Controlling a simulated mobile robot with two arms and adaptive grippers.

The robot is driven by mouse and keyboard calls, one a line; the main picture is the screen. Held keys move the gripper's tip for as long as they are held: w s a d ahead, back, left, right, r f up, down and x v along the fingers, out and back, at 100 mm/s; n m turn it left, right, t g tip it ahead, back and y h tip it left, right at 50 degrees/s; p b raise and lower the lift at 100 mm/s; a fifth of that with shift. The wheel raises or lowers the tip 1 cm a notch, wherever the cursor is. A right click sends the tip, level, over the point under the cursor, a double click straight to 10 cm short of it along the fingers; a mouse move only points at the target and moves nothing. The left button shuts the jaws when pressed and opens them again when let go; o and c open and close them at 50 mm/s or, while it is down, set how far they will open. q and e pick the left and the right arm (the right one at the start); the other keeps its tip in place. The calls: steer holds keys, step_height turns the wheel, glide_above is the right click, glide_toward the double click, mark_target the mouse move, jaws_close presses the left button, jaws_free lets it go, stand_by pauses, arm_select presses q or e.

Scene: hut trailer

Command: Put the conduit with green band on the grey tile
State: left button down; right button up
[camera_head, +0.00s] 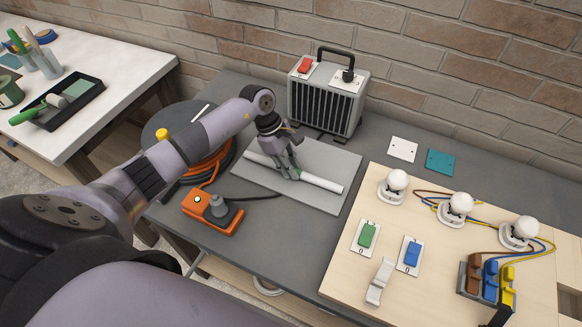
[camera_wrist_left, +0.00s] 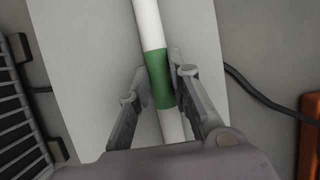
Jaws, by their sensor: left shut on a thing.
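The conduit with green band (camera_head: 321,182) is a white tube with a green band at its middle. It lies over the grey tile (camera_head: 335,158), a flat light-grey plate on the dark bench; I cannot tell whether it touches the tile. My left gripper (camera_head: 294,172) is shut on the conduit at the band. In the left wrist view the green band (camera_wrist_left: 158,78) is between the two fingers (camera_wrist_left: 160,85), and the white tube runs on past them over the grey tile (camera_wrist_left: 95,90). My right gripper is not in view.
A grey heater (camera_head: 325,100) stands behind the tile. An orange box (camera_head: 212,212) and a cable reel (camera_head: 208,165) are at the left. A wooden board (camera_head: 335,250) with lamps and switches is at the right. White (camera_head: 403,149) and teal (camera_head: 440,162) plates lie behind it.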

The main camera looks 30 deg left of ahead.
arm_select(q)
steer(key=shift+s+f, duration=0.3)
steer(key=shift+f, duration=0.3)
steer(key=shift+s, duration=0.1)
steer(key=c, duration=1.6)
jaws_free()
steer(key=shift+f, duration=0.1)
steer(key=shift+o, duration=0.7)
steer(key=shift+f, duration=0.1)
